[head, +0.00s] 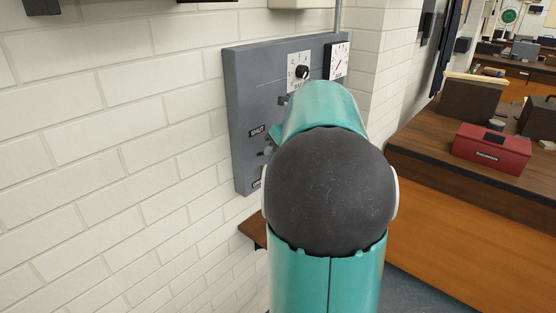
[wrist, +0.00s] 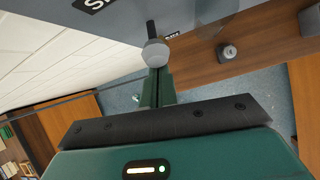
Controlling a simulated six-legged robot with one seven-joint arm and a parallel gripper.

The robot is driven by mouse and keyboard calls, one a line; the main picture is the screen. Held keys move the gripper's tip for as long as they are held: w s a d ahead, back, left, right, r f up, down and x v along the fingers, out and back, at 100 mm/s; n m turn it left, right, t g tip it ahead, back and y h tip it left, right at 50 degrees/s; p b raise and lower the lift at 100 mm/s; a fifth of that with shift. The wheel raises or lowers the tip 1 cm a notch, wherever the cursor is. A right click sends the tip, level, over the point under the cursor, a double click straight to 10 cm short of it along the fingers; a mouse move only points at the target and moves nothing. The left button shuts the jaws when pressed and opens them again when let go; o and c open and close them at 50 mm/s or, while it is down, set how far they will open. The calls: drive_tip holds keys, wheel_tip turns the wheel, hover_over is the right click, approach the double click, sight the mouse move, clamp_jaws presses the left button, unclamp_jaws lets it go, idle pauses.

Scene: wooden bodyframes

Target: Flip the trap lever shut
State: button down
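The trap lever has a grey ball knob (wrist: 155,53) on a dark stem (wrist: 151,28) in the wrist view. In the head view a small grey knob (head: 268,151) shows below the SHUT label (head: 258,131), on the left part of the grey wall panel (head: 240,95). My gripper (wrist: 156,76) has its green fingers close together with only a thin dark line between them. Their tips are at the ball knob; I cannot tell whether they touch it. In the head view my arm hides most of the gripper and the panel's lower right.
The panel also carries a dial with a black knob (head: 301,72) and a gauge (head: 339,61). A white brick wall (head: 110,130) runs along the left. A wooden bench (head: 450,185) with a red box (head: 491,147) stands at the right.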

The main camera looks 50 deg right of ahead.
drive_tip(key=shift+w+r, duration=0.15)
drive_tip(key=shift+r, duration=0.15)
idle(0.4)
